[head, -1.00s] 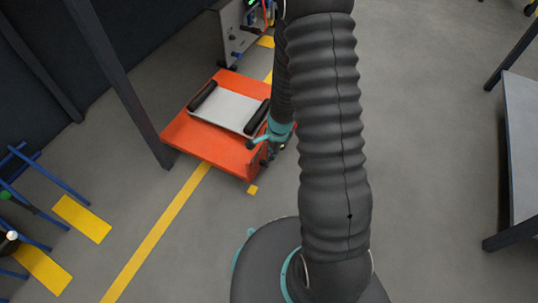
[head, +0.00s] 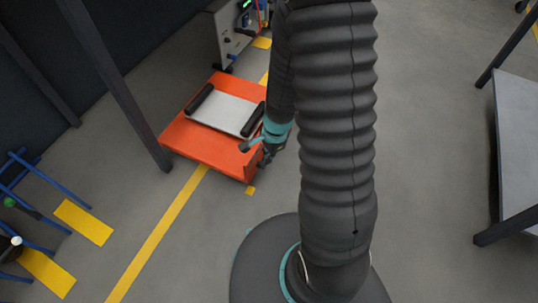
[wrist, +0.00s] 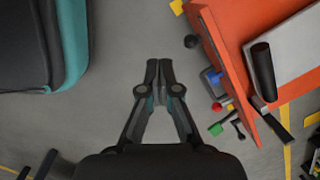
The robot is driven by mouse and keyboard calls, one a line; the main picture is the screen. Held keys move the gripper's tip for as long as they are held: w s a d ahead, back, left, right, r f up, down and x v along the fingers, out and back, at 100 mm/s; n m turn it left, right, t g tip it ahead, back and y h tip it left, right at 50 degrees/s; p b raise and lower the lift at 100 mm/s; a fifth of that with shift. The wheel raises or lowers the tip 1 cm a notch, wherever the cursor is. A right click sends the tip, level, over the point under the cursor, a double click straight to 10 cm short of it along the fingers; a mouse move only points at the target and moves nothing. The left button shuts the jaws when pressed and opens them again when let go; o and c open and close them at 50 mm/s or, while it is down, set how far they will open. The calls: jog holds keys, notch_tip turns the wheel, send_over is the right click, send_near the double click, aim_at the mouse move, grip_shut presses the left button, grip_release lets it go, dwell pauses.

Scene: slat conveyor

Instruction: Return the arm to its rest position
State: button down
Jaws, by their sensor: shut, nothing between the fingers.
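My gripper (wrist: 159,68) points down over bare grey floor in the wrist view. Its two fingers meet at the tips and hold nothing. In the head view my gripper (head: 265,158) is small and partly hidden, beside the right edge of an orange platform (head: 190,134). My dark, ribbed arm fills the middle of the head view and hides what lies behind it.
A light panel (head: 222,112) with black rollers lies on the orange platform. A grey machine (head: 232,35) stands behind it. A grey table (head: 518,145) is at the right, blue frames (head: 45,180) at the left. Open floor (head: 430,120) lies between arm and table.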

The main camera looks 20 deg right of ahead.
dwell(0.4)
jog(key=s+r+n+t, duration=0.1)
jog(key=s+r+n, duration=0.3)
jog(key=r, duration=0.7)
jog(key=s+r+n+t+h+p, duration=0.1)
jog(key=s+r+n, duration=0.4)
jog(key=r, duration=0.7)
jog(key=s+r+n+t+p, duration=0.1)
jog(key=s+r+n+t, duration=0.2)
jog(key=r+n, duration=0.3)
notch_tip(320, 180, up, 6)
jog(key=shift+s+a+f+h, duration=0.15)
jog(key=shift+s+h, duration=0.15)
jog(key=shift+s, duration=0.35)
